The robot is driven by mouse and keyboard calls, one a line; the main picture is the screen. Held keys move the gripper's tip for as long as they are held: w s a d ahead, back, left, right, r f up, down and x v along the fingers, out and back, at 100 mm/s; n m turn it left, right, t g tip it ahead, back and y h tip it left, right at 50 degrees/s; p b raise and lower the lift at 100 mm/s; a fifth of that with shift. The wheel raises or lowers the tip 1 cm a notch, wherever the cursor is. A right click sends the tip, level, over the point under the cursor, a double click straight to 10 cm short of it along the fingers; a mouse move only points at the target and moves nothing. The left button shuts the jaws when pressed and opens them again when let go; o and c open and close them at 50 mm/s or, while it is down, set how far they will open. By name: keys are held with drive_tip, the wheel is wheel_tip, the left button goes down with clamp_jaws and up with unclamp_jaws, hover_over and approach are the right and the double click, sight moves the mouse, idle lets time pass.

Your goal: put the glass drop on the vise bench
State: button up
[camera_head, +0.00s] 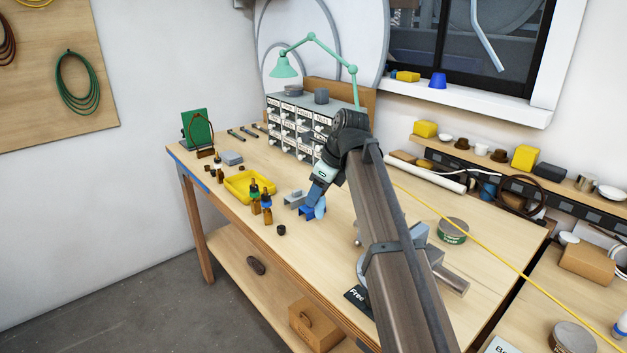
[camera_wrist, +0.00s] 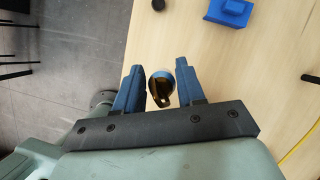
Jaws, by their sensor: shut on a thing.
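My gripper (camera_head: 317,196) is over the front part of the wooden bench (camera_head: 330,245), pointing down. In the wrist view its two blue fingers (camera_wrist: 157,72) stand either side of a small rounded piece (camera_wrist: 160,88), gold and dark with a bluish rim, which I take for the glass drop. In the head view a light blue piece (camera_head: 320,209) shows at the fingertips; whether it touches the bench I cannot tell. A grey metal device (camera_head: 452,279), perhaps the vise, is partly hidden behind my arm on the same bench.
Brown bottles (camera_head: 267,207) and a yellow tray (camera_head: 237,190) stand left. A drawer cabinet (camera_head: 290,125) stands behind. A round tin (camera_head: 453,231) is right; a second bench (camera_head: 545,318) is lower right.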

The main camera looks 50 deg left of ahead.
drive_tip(key=shift+s, duration=0.4)
drive_tip(key=shift+s+f, duration=0.1)
drive_tip(key=shift+f, duration=4.8)
drive_tip(key=shift+f, duration=0.1)
drive_tip(key=o, duration=1)
drive_tip(key=shift+o, duration=0.2)
drive_tip(key=v, duration=1.2)
